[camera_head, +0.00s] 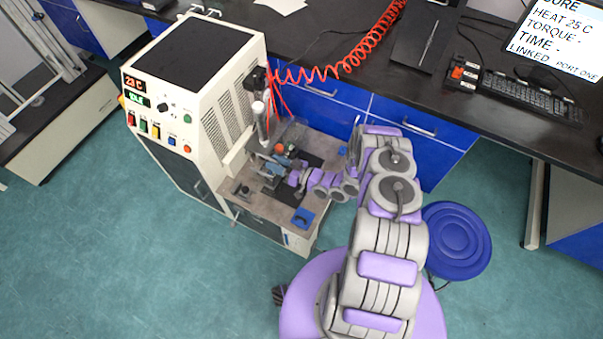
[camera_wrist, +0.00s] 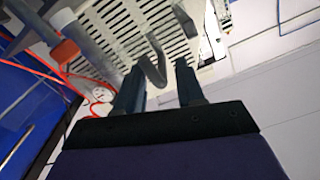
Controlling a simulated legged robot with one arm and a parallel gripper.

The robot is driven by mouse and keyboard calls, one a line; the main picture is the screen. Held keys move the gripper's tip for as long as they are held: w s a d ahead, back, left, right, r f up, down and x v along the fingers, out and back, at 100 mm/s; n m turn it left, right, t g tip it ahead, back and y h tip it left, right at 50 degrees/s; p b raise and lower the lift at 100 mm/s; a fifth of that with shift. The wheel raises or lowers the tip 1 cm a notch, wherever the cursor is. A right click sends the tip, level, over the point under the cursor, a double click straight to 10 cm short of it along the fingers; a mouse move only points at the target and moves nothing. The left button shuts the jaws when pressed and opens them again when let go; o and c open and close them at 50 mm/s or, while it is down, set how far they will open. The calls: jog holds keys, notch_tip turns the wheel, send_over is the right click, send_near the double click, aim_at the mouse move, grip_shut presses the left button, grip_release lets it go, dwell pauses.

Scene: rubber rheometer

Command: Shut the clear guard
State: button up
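The white rheometer (camera_head: 188,92) stands beside the bench, with its working deck (camera_head: 240,188) at its right. My gripper (camera_head: 270,168) is low over this deck in the head view. In the wrist view my gripper (camera_wrist: 160,76) has its two dark fingers apart. A bent grey bar (camera_wrist: 154,62) shows between the fingertips, closer to the left one; I cannot tell whether it touches or belongs to the guard. The clear guard is hard to make out, and my arm and gripper cover part of the deck.
A grey post with an orange part (camera_wrist: 65,50) stands left of the fingers, by a slotted vent (camera_wrist: 115,30). A red coiled hose (camera_head: 345,62) runs from the machine over the black bench (camera_head: 330,40). A blue stool (camera_head: 455,240) is right of my base. The left floor is clear.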

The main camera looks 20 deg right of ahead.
jog(key=p+v, duration=0.1)
jog(key=v, duration=1.2)
jog(key=shift+s+p, duration=0.15)
jog(key=shift+p, duration=0.25)
